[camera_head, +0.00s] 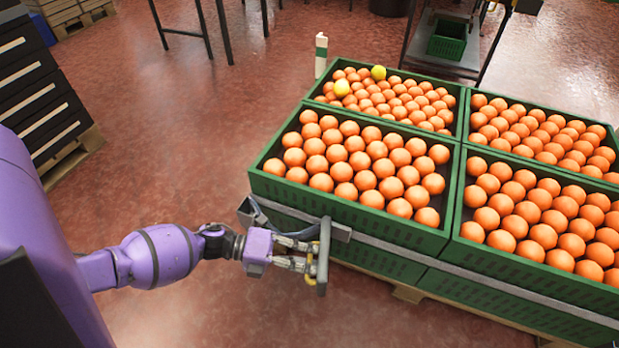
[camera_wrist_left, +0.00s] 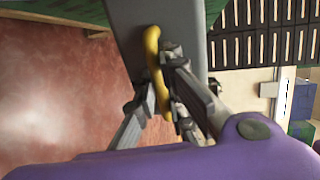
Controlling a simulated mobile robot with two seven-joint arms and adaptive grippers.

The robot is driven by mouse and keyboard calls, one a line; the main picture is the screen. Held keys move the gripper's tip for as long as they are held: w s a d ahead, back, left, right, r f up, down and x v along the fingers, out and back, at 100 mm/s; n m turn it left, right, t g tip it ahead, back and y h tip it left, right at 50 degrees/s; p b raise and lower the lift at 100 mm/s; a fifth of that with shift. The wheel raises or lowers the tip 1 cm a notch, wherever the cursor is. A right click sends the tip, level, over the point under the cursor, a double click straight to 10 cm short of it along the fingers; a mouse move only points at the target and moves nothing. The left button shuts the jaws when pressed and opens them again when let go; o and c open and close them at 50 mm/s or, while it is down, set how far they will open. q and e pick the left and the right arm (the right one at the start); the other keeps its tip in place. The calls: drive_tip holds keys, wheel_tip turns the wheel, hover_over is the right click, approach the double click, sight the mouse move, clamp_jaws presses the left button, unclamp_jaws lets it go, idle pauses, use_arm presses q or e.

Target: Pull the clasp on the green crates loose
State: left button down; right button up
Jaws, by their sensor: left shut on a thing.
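The green crates (camera_head: 350,212) stand stacked on the right of the head view, with a grey strap (camera_head: 455,268) running around them. The clasp (camera_head: 323,240) is a grey piece with an upright plate at the near left corner of the strap. My left gripper (camera_head: 314,258) is shut on the clasp from the left. In the left wrist view my gripper (camera_wrist_left: 160,92) has its fingers against the grey clasp (camera_wrist_left: 190,25), beside a curved yellow piece (camera_wrist_left: 152,50). The exact contact is partly hidden by the fingers. My right gripper is not in view.
The top crates hold many oranges (camera_head: 365,160) and two yellow fruits (camera_head: 342,88). A wooden pallet (camera_head: 408,293) lies under the stack. Dark crates (camera_head: 38,85) stand at the far left. A metal stand with a small green crate (camera_head: 447,40) is behind. The red floor between is clear.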

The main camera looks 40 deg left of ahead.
use_arm(q)
drive_tip(key=shift+s, duration=0.1)
drive_tip(key=c, duration=2.1)
unclamp_jaws()
drive_tip(key=shift+a, duration=0.1)
drive_tip(key=v, duration=1.1)
drive_tip(key=shift+s+a+r, duration=0.15)
drive_tip(key=shift+s+a, duration=0.05)
drive_tip(key=shift+a, duration=0.15)
